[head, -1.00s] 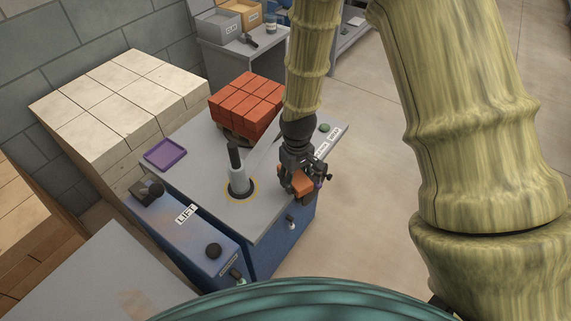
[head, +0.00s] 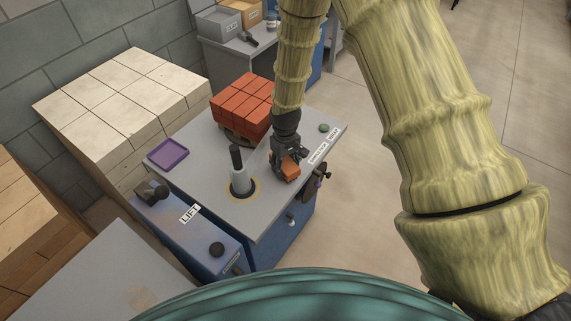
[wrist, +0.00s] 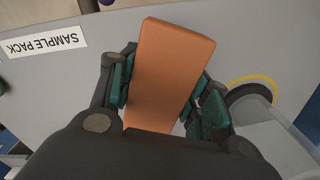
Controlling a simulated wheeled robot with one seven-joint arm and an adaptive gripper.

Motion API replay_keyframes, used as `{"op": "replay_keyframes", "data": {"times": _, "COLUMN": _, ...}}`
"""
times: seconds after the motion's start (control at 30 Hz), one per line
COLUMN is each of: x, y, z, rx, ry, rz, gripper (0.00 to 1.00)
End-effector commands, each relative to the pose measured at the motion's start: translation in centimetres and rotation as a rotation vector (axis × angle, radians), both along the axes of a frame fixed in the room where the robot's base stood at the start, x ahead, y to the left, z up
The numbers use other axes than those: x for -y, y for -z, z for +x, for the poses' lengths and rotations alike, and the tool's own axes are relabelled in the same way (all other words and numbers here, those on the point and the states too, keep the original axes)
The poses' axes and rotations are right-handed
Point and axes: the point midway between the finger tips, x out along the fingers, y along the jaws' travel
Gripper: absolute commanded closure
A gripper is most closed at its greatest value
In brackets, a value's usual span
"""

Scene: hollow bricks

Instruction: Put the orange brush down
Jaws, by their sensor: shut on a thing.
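My gripper (head: 287,168) is shut on the orange brush (head: 291,173) over the right part of the grey bench top. In the wrist view the brush (wrist: 170,75) is a plain orange block between the two green-padded fingers (wrist: 165,92). Its bristles do not show. The grey bench top (wrist: 60,90) lies behind it; I cannot tell whether the brush touches it.
A grey post with a black top (head: 238,172) stands left of my gripper. Stacked red bricks (head: 243,103) stand behind it. A green button (head: 324,127) and labels are at the right edge. Pale blocks (head: 120,90) are stacked at left. Bare bench top lies between tray and post.

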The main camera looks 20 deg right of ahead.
Motion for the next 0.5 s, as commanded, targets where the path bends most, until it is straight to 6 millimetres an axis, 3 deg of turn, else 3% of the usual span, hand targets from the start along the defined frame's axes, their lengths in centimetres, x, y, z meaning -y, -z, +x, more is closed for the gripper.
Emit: {"op": "replay_keyframes", "data": {"times": 0.5, "x": -0.02, "y": 1.08, "z": -0.01, "rx": 0.001, "ry": 0.000, "rz": 0.000, "gripper": 0.91}}
